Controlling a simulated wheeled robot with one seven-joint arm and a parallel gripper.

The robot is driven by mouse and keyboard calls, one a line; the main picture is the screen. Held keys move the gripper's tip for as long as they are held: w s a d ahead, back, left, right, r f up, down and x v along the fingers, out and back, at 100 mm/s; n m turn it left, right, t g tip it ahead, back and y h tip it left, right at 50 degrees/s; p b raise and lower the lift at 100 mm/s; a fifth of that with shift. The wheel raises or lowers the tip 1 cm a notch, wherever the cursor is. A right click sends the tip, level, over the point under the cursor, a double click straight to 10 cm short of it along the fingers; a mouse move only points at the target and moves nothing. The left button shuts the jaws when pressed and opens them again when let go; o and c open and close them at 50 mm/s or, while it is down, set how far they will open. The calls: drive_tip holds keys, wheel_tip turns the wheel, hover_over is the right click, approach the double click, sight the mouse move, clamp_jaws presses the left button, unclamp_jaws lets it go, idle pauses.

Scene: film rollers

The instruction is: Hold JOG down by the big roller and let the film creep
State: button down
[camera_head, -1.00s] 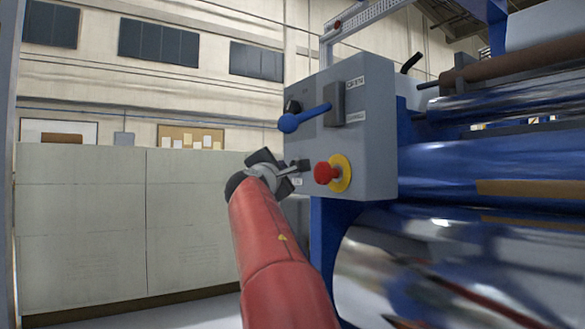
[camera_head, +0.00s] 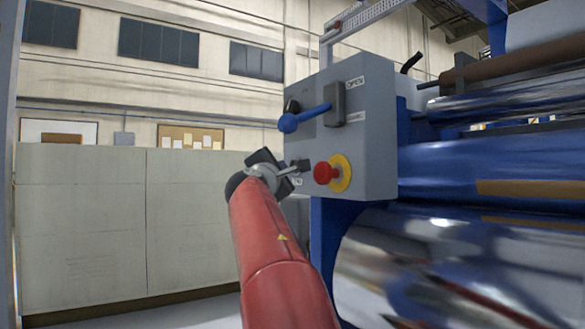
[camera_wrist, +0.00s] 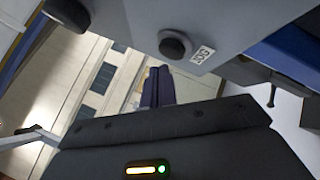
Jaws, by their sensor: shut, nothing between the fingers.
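The dark round JOG button (camera_wrist: 173,45) sits on the grey control box, with the JOG label (camera_wrist: 203,55) to its right in the wrist view. In the head view the button (camera_head: 302,165) is a small dark piece left of the red stop knob. My gripper (camera_wrist: 159,70) is shut and empty, its two dark fingers together just below the button in the wrist view. In the head view my gripper (camera_head: 293,169) reaches the button's left side. I cannot tell whether the tips press it. The big shiny roller (camera_head: 445,260) fills the lower right, its surface streaked.
The red stop knob (camera_head: 326,172) on its yellow plate sits right beside the JOG button. A blue lever (camera_head: 300,119) sticks out above it on the control box (camera_head: 375,135). A pale low partition (camera_head: 80,220) stands at the left.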

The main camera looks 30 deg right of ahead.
drive_tip(key=shift+d, duration=0.15)
drive_tip(key=shift+d, duration=0.3)
drive_tip(key=shift+d, duration=0.5)
idle(2.4)
drive_tip(key=shift+a, duration=0.1)
idle(1.1)
drive_tip(key=shift+a, duration=0.8)
drive_tip(key=a+b, duration=0.1)
drive_tip(key=a, duration=0.4)
drive_tip(key=shift+s, duration=0.1)
idle(0.4)
